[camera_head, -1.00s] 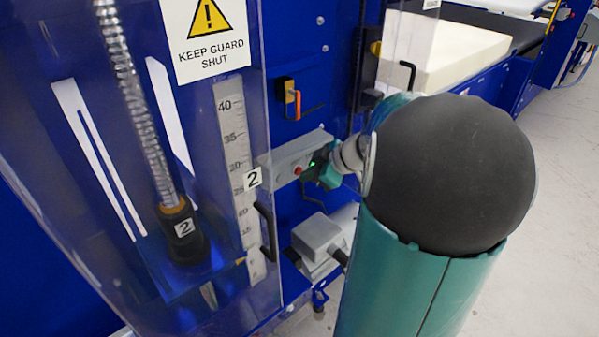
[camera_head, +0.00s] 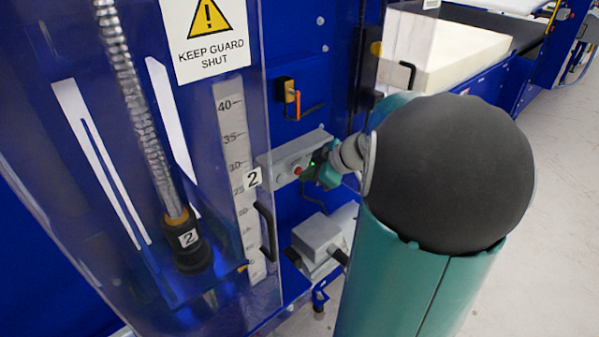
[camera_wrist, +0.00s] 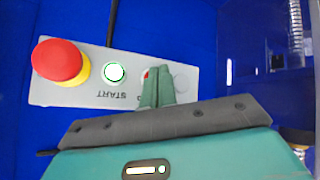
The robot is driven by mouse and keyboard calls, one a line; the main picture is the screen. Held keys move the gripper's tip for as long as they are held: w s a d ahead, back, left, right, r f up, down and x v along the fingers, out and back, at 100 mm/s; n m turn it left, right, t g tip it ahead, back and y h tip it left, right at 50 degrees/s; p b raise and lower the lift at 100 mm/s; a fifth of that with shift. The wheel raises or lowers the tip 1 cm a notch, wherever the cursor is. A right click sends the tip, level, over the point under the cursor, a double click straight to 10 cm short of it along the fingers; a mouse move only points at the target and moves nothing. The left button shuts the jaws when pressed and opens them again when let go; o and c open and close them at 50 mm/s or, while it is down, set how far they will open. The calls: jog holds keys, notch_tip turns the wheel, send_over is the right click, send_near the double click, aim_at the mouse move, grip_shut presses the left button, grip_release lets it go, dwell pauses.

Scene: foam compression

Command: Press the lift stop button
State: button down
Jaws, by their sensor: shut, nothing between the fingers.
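The grey control box (camera_head: 290,158) is on the blue machine. In the wrist view its panel (camera_wrist: 48,94) appears upside down, with a red mushroom button (camera_wrist: 58,62) on a yellow base and a lit green START button (camera_wrist: 114,72). Beside START a small red button (camera_wrist: 147,73) is mostly hidden behind my fingers; its label is covered. It seems to be the red button (camera_head: 297,170) in the head view. My gripper (camera_wrist: 157,72) is shut and empty, its tips over or at this red button; I cannot tell whether they touch. It also shows in the head view (camera_head: 316,172).
A clear guard with a "KEEP GUARD SHUT" sign (camera_head: 206,38) stands left of the box. Behind it are a scale (camera_head: 236,150) and a plunger marked 2 (camera_head: 189,245). A black handle (camera_head: 266,230) sits below the box. A grey-white button (camera_wrist: 181,80) lies right of my fingers.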

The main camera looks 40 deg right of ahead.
jog(key=shift+w, duration=0.35)
jog(key=shift+s, duration=0.5)
jog(key=s, duration=0.6)
dwell(0.5)
jog(key=shift+d, duration=0.1)
dwell(0.7)
